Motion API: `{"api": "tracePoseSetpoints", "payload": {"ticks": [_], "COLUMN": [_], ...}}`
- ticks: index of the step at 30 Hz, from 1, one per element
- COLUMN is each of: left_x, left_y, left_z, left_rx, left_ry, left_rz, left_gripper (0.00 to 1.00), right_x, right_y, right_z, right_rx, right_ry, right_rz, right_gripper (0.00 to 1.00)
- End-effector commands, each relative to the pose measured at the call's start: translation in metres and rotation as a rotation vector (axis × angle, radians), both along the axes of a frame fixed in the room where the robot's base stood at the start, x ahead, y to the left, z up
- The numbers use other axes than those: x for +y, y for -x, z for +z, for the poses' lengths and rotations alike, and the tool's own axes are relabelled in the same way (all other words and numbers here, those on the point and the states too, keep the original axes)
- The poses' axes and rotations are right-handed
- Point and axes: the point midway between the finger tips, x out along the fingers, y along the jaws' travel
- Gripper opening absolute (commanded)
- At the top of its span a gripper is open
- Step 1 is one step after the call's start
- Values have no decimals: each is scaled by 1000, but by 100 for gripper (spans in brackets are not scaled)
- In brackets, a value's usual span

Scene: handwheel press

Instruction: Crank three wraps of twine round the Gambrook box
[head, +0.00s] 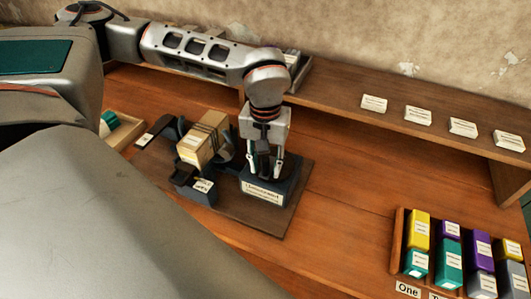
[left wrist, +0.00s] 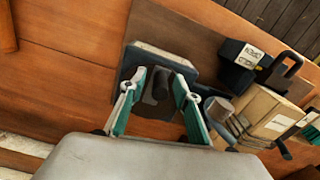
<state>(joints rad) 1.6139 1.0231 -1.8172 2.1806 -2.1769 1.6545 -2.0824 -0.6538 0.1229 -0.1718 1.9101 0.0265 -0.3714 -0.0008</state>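A light-brown box (head: 203,142) with a pale label lies in a dark press on a baseboard (head: 236,218). Dark bands cross the box; I cannot tell whether they are twine or press parts, nor read its label. It also shows at the right in the left wrist view (left wrist: 262,108), beside a grey cylindrical knob (left wrist: 218,108). My left gripper (head: 265,168) points down over a dark labelled block (head: 266,193) right of the box. Its teal-lined fingers are apart, with a dark shape of the block between or below them; contact is unclear. My right gripper is out of view.
A rack of yellow, teal, purple and grey blocks (head: 399,243) stands at the front right, with label cards before it. A raised shelf (head: 340,107) with several white cards runs along the wall. A small tray (head: 128,133) is left of the press. Bare table lies between press and rack.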

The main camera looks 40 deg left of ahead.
Motion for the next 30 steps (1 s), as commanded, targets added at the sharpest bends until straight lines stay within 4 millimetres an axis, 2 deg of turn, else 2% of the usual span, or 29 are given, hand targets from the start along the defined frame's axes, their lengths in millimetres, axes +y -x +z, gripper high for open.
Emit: {"api": "tracePoseSetpoints", "payload": {"ticks": [5,8,21,25,30], "left_x": [0,0,0,0,0], "left_y": [0,0,-1,0,0], "left_z": [1,10,93,110,119], "left_rx": [1,-1,-4,-2,0], "left_ry": [0,0,0,0,0], "left_rz": [0,0,1,0,0], "left_gripper": [32,32,32,32,32], "right_x": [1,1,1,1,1], "right_y": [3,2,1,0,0], "right_z": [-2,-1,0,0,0], "right_rx": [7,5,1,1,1], "right_ry": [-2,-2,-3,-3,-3], "right_rz": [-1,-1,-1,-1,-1], "right_gripper": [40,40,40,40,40]}}
